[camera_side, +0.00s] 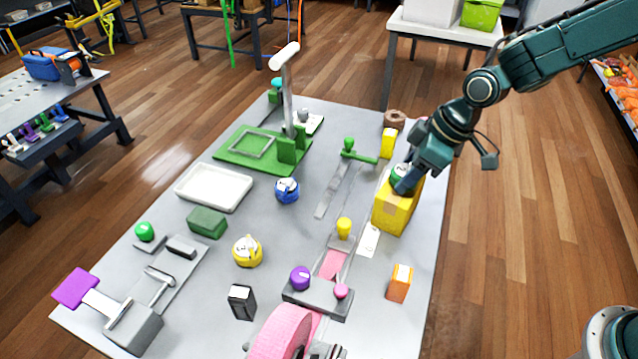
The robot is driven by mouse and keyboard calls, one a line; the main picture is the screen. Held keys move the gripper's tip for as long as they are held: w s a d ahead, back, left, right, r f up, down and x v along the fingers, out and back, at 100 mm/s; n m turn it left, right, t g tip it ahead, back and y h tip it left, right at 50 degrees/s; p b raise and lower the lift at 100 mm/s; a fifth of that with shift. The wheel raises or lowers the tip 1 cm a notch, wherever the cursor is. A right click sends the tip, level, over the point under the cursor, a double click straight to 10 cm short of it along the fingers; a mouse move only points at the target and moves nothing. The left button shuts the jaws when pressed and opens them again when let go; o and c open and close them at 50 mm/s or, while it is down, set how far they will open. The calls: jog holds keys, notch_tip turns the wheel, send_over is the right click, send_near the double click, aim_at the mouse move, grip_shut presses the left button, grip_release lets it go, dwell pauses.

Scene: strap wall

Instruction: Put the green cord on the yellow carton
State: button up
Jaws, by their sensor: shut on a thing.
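The yellow carton (394,214) stands upright on the right part of the grey table. The green cord (398,177), a small rounded bundle with a pale top, is at the carton's top face. My gripper (405,186) reaches down from the upper right and is shut on the green cord. The cord looks to be on or just above the carton top; I cannot tell whether it touches. My gripper hides part of the cord and the carton's back right corner.
A smaller yellow box (388,143) and a brown ring (394,119) stand behind the carton. A green-handled strap (350,150) lies to its left, and a white tag (369,240) and an orange box (400,283) are in front. A similar blue bundle (287,190) and yellow bundle (247,251) sit further left.

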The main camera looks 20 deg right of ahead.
jog(key=shift+f, duration=0.1)
jog(key=o, duration=1)
jog(key=v, duration=1.2)
